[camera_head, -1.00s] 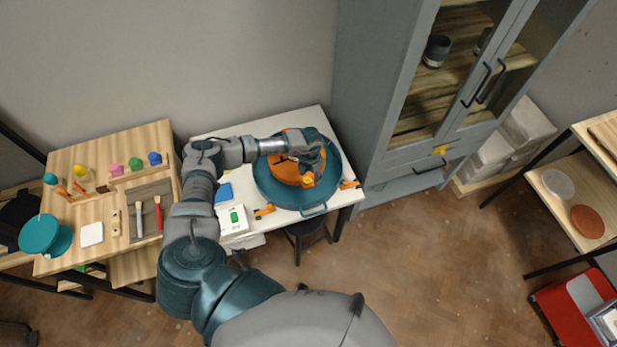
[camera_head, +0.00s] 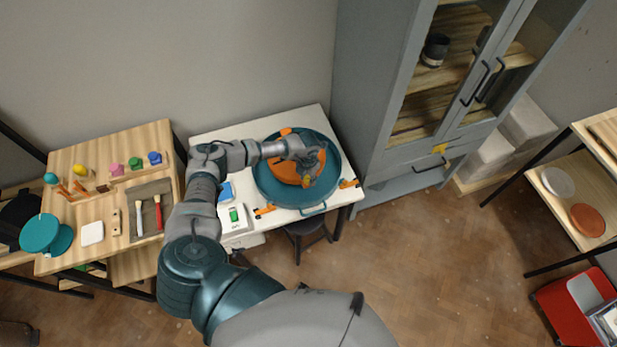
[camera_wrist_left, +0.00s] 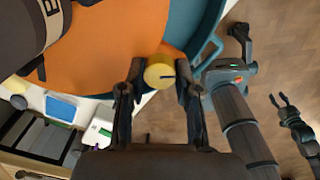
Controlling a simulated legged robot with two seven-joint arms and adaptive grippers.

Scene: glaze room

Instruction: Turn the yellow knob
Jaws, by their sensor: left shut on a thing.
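The yellow knob (camera_wrist_left: 160,72) is a short yellow cylinder with a dark mark on its face, at the edge of the orange disc (camera_wrist_left: 110,45). The disc lies in a teal basin (camera_head: 265,190) on the white table. My left gripper (camera_head: 307,178) reaches over the disc from the left and mostly hides the knob in the head view. In the left wrist view its fingers (camera_wrist_left: 158,78) are on both sides of the knob, shut on it. What looks like my right gripper (camera_wrist_left: 284,102) hangs over the floor, its fingers apart and empty.
A grey cabinet (camera_head: 370,110) stands close behind and right of the basin, with a yellow piece (camera_head: 439,148) on its front. A wooden table (camera_head: 110,215) with tools stands further left.

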